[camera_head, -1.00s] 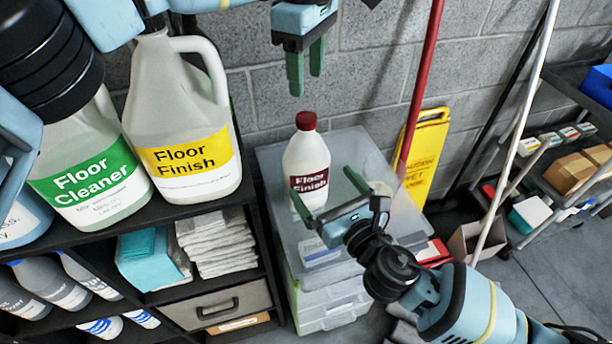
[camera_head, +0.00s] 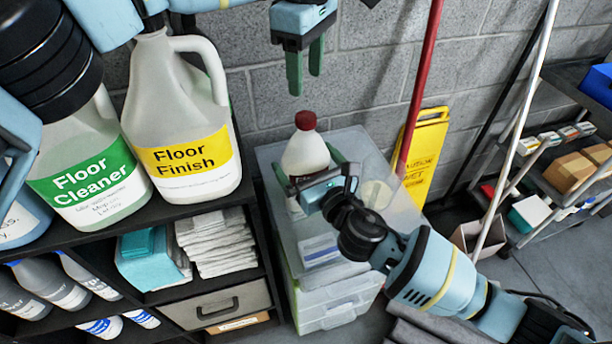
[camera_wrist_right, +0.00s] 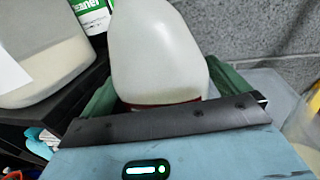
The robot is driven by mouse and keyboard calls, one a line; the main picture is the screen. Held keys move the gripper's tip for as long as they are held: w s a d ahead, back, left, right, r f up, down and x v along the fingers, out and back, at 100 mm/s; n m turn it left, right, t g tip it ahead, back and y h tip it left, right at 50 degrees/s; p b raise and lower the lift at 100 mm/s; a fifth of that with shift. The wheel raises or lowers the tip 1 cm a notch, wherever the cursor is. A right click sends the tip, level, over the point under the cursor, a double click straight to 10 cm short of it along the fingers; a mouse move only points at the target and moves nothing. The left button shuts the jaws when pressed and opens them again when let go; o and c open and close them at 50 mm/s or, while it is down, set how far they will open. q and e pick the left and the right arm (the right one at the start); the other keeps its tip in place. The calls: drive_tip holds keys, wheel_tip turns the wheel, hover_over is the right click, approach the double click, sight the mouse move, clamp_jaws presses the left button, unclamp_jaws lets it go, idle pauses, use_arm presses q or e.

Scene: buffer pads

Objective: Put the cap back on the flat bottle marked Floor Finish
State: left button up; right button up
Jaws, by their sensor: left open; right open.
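The flat white bottle (camera_head: 303,152) stands upright on a translucent plastic bin. In the head view a dark red cap (camera_head: 305,120) sits at its top; how firmly cannot be told. My right gripper (camera_head: 310,167) is open, with its green fingers on either side of the bottle body. The gripper hides most of the bottle's label. In the right wrist view the bottle (camera_wrist_right: 158,50) stands between the two fingers, and its top is out of frame. My left gripper (camera_head: 305,82) is open and empty, pointing down above the cap.
A black shelf (camera_head: 205,207) on the left holds a large yellow-labelled Floor Finish jug (camera_head: 180,125) and a Floor Cleaner jug (camera_head: 90,165). A block wall is behind. A red pole (camera_head: 420,80) and yellow sign (camera_head: 425,150) stand to the bin's right.

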drive_tip(key=c, duration=1.6)
use_arm(q)
drive_tip(key=n, duration=0.6)
drive_tip(key=shift+n, duration=0.3)
use_arm(e)
drive_tip(key=shift+c, duration=0.2)
use_arm(q)
drive_tip(key=n, duration=1.5)
drive_tip(key=shift+n, duration=0.3)
drive_tip(key=n, duration=0.4)
drive_tip(key=shift+n, duration=0.4)
drive_tip(key=n, duration=0.4)
drive_tip(key=shift+n, duration=0.3)
